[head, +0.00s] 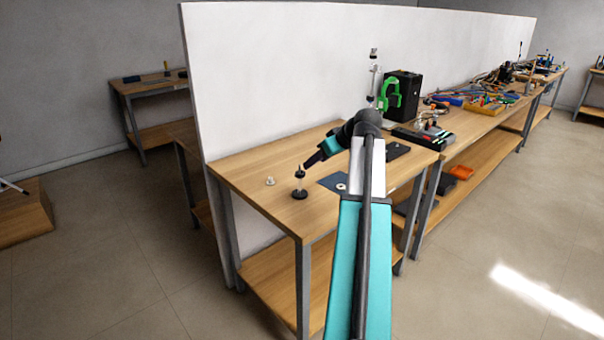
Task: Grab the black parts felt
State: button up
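A black flat piece (397,150), which looks like the black parts felt, lies on the wooden workbench to the right of my arm's wrist. My arm hides part of it. A dark blue-grey flat mat (331,182) lies nearer the front edge, partly behind my arm. My gripper (308,164) hangs over the left part of the bench, tilted down and to the left, apart from the black piece. Its fingers are dark and too small to tell whether they are open or shut.
A black spool-like stand (300,194) is upright just below my gripper. A small white part (270,181) lies to its left, and a small ring (341,187) on the mat. A black box (407,88) and green headphones (390,93) stand behind. A white partition (270,80) backs the bench.

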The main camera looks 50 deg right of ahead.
aim_at(301, 172)
jog(key=shift+x, duration=1.5)
jog(key=shift+w+f, duration=0.1)
jog(key=shift+p+x, duration=0.6)
jog(key=shift+x, duration=1.9)
jog(key=shift+a, duration=0.15)
jog(key=c, duration=1.1)
